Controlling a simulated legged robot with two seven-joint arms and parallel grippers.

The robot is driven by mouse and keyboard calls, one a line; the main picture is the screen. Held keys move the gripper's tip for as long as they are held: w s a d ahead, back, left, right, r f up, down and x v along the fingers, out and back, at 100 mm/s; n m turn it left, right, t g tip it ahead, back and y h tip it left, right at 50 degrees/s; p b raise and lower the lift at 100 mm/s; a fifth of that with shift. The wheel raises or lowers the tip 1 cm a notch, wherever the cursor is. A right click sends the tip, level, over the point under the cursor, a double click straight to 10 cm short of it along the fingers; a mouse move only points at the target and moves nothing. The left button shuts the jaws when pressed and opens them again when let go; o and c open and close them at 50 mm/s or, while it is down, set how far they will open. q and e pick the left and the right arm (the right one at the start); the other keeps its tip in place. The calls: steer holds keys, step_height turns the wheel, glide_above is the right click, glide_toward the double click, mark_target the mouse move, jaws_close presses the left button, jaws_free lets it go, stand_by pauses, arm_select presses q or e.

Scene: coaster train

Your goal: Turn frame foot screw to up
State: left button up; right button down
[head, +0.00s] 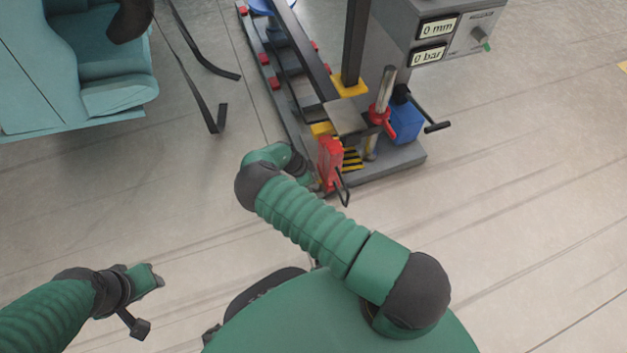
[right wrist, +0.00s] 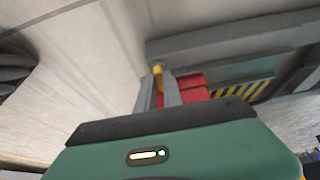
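The grey machine frame (head: 405,157) stands at top centre in the head view. At its near end are a red block (head: 329,160) with a black bent handle (head: 343,188), and an upright metal post with a red collar (head: 381,112). I cannot tell which is the foot screw. My right gripper's fingers (right wrist: 158,78) reach beside red parts (right wrist: 190,90) in the right wrist view. A small yellow piece (right wrist: 157,69) shows between or just beyond their tips; contact is unclear. In the head view this gripper is mostly hidden beside the red block. My left gripper (head: 154,279) hangs clear at lower left.
A grey cabinet with displays reading 0 mm and 0 bar (head: 432,40) stands at top right. A blue box (head: 406,121) and a black T-shaped handle (head: 432,120) are beside the post. Teal seats (head: 100,60) are at top left.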

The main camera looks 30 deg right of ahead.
stand_by(0.4)
steer(key=shift+s+d+r+n+t+p, duration=0.1)
steer(key=shift+r+n+t+p, duration=0.1)
steer(key=shift+n+p, duration=0.35)
steer(key=shift+s+r+n+t+p, duration=0.1)
steer(key=shift+n+t+p, duration=0.1)
steer(key=shift+n+p, duration=0.35)
steer(key=n+p, duration=0.2)
steer(key=n+t+p, duration=0.1)
steer(key=n+p, duration=0.1)
steer(key=shift+s+t, duration=0.2)
steer(key=shift+t, duration=0.1)
steer(key=n+p, duration=0.1)
steer(key=n+t+p, duration=0.1)
steer(key=n+p, duration=0.1)
steer(key=shift+s+d+f+n, duration=0.1)
steer(key=shift+d+n, duration=0.05)
steer(key=shift+n, duration=0.15)
steer(key=shift+f+n+t+y+p, duration=0.1)
steer(key=shift+n+t+y+p, duration=0.5)
steer(key=shift+n, duration=0.5)
steer(key=c, duration=1.5)
jaws_free()
steer(key=shift+f, duration=0.1)
